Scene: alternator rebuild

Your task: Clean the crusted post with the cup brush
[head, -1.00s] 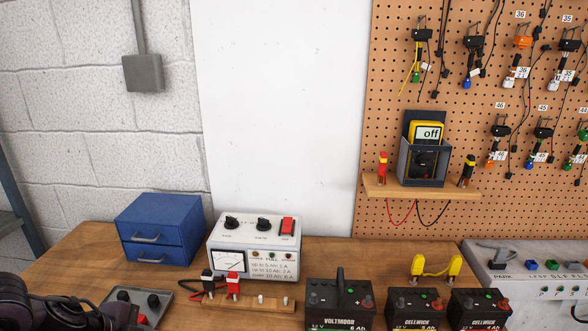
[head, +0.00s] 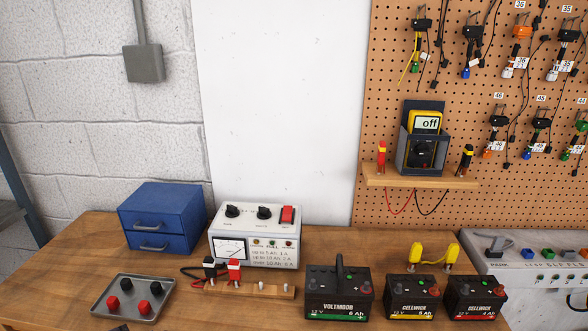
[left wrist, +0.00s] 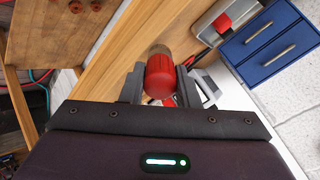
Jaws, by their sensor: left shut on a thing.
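My left gripper (left wrist: 158,88) is shut on a red, rounded tool with a tan-grey end, which I take to be the cup brush (left wrist: 160,78). It is held near the bench's front edge in the left wrist view; its bristles cannot be made out. Three batteries stand along the front of the bench in the head view: the Voltmoor (head: 338,296), a Cellwick (head: 413,297) in the middle and another Cellwick (head: 476,298) at right. Their posts are small and I cannot tell which is crusted. My right gripper is not in view.
A grey tray (head: 129,306) with red and black caps sits at the front left. Behind are blue drawers (head: 160,220), a charger (head: 254,240) and a wooden strip with clips (head: 265,289). A meter (head: 425,123) stands on a pegboard shelf. The bench between tray and drawers is clear.

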